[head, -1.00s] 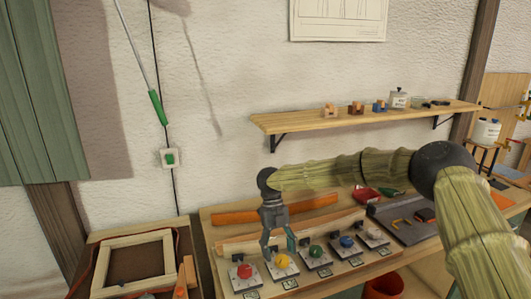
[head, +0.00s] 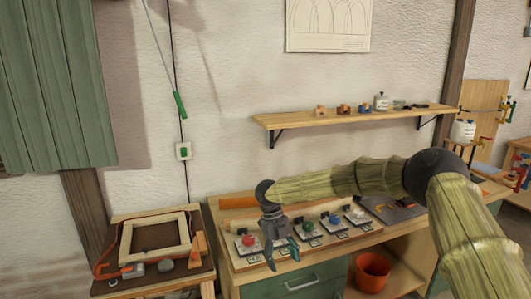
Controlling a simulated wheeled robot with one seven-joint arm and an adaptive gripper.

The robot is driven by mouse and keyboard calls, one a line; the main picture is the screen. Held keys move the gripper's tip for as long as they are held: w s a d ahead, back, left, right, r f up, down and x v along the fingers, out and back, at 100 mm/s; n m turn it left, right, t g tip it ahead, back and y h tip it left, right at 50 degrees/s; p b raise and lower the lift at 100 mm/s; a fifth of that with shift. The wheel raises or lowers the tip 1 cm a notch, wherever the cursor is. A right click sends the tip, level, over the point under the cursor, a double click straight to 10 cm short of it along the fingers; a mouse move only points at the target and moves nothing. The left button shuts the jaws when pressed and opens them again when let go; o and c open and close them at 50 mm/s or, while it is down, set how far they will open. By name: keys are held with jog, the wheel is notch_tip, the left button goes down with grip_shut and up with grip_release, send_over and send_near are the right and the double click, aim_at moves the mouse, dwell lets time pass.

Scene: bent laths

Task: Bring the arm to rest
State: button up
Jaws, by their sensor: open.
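My gripper (head: 283,262) hangs from my arm, pointing down at the front of the workbench (head: 229,275). Its two fingers are apart with nothing between them. The gripper hides part of the board between the red and green knobs. I cannot tell how far the fingertips are from the bench front. My arm reaches in from the right, above the bench.
A wall shelf (head: 350,119) holds small blocks and a bottle. A wooden frame (head: 155,244) lies on a low table at left. An orange bucket (head: 372,271) stands under the bench. A grey mat (head: 396,210) lies at the bench's right.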

jog(key=s+d+f+n+t+h+b, duration=0.1)
jog(key=s+d+f+n+t, duration=0.3)
jog(key=f, duration=0.5)
jog(key=s+d+f+n+t+h+b, duration=0.15)
jog(key=s+d+f+n, duration=0.25)
jog(key=f+n, duration=0.45)
jog(key=s+d+f+n+t+h+b, duration=0.1)
jog(key=s+d+f+n+t, duration=0.25)
jog(key=f, duration=0.75)
jog(key=s+d+f+n+g+y+b, duration=0.1)
jog(key=s+n, duration=0.6)
jog(key=s, duration=1.2)
jog(key=s+d+f+n+g+y+b, duration=0.2)
jog(key=s+d+f+n+g+y, duration=0.2)
jog(key=s, duration=1.5)
jog(key=f+n+y, duration=0.1)
jog(key=n, duration=0.2)
jog(key=shift+s+d+n, duration=0.25)
jog(key=shift+s+n, duration=0.05)
jog(key=shift+n, duration=0.1)
jog(key=shift+f, duration=0.1)
